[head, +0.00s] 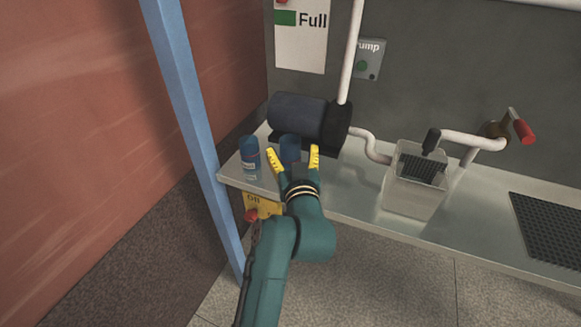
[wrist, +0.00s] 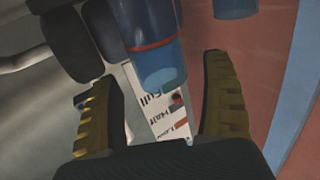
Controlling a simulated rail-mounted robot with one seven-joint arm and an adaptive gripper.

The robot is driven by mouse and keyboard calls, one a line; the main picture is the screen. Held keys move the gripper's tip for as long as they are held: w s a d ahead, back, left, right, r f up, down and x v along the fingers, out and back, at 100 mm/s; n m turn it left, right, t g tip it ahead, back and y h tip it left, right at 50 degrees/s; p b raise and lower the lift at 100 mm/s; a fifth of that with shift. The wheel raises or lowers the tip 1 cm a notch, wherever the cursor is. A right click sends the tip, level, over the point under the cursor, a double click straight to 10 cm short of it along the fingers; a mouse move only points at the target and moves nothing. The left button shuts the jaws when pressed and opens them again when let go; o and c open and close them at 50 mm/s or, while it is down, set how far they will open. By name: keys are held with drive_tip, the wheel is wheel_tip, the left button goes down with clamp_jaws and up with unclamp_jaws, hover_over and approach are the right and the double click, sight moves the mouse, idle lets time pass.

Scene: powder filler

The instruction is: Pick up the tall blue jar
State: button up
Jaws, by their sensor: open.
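Two blue jars stand at the left end of the metal bench. One blue jar (head: 289,147) shows between the yellow fingers of my gripper (head: 292,153), its lower part hidden. In the wrist view this jar (wrist: 152,30), with a red band and a paler end, lies ahead between the open fingers, with a gap on both sides. I cannot tell for sure which jar is taller.
A dark cylindrical machine (head: 300,115) lies just behind the jars. A blue post (head: 185,100) rises close to the left. A clear container (head: 415,190) and pipes stand to the right. A yellow box with a red button (head: 252,215) hangs below the bench edge.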

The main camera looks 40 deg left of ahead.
sight(290, 144)
drive_tip(key=x, duration=0.3)
drive_tip(key=shift+w+a+b, duration=0.1)
drive_tip(key=shift+b, duration=0.3)
drive_tip(key=shift+r, duration=0.1)
drive_tip(key=c, duration=1.4)
